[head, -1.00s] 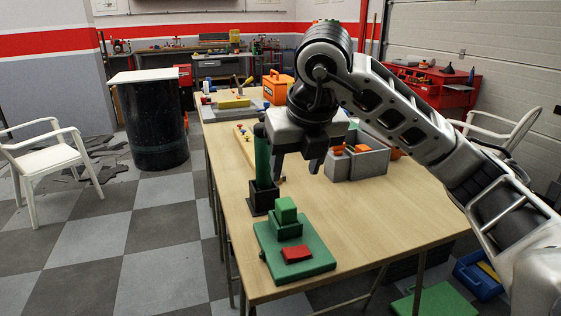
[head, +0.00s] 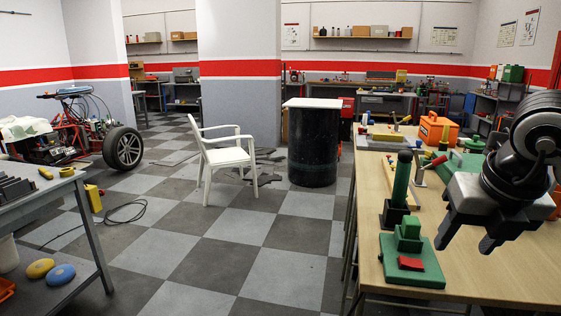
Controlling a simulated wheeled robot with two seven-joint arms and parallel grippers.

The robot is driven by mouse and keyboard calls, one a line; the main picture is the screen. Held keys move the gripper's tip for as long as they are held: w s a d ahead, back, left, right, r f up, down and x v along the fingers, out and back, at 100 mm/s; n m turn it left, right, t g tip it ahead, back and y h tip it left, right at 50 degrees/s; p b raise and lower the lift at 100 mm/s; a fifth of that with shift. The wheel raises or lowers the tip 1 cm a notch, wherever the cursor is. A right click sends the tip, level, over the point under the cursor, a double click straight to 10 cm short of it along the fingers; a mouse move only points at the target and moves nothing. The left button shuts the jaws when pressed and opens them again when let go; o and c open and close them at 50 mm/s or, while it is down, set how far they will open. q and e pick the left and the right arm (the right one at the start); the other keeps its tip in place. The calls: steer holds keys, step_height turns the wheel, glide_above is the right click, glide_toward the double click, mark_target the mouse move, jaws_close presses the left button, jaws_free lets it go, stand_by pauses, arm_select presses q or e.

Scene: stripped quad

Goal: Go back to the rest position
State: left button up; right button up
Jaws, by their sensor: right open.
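My right gripper (head: 468,240) hangs over the wooden table (head: 490,270) at the right of the head view. Its two dark fingers point down, apart, with nothing between them. Below and left of it is a green base plate (head: 393,270) with green blocks (head: 408,235) and a red piece (head: 411,263) on it. A green cylinder (head: 401,178) stands upright in a black holder (head: 394,213) just behind the plate. The gripper is apart from these. My left gripper is not in view.
A white chair (head: 225,158) and a black drum (head: 313,145) stand on the checkered floor. A grey bench (head: 85,225) is at the left, near a stripped quad (head: 75,135). An orange box (head: 437,132) stands at the table's back.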

steer(key=s+a+f+n+g+y, duration=0.15)
steer(key=a+f+y, duration=0.25)
steer(key=a, duration=0.4)
steer(key=s+a+f+n+g+y, duration=0.1)
steer(key=a+f+n+g+y, duration=0.2)
steer(key=a, duration=0.4)
steer(key=s+a+r+m+y, duration=0.3)
steer(key=s+a+y, duration=0.2)
steer(key=a+y, duration=0.6)
steer(key=w+d+f+m+t+h, duration=0.35)
steer(key=d+f+m+t, duration=0.2)
steer(key=m+t, duration=0.55)
steer(key=w+d+f+m+t+h, duration=0.35)
steer(key=f+m+t+h, duration=0.35)
steer(key=m, duration=0.8)
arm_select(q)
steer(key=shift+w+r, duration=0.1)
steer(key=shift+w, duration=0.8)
arm_select(e)
steer(key=s+d+f+m+g+h, duration=0.2)
steer(key=s+f, duration=0.4)
steer(key=f, duration=0.3)
steer(key=s+d+f+m+g+h, duration=0.2)
steer(key=s+f+m+g, duration=0.3)
steer(key=f, duration=0.4)
steer(key=shift+s+d+f, duration=0.15)
steer(key=shift+s+f, duration=0.25)
steer(key=shift+s, duration=0.1)
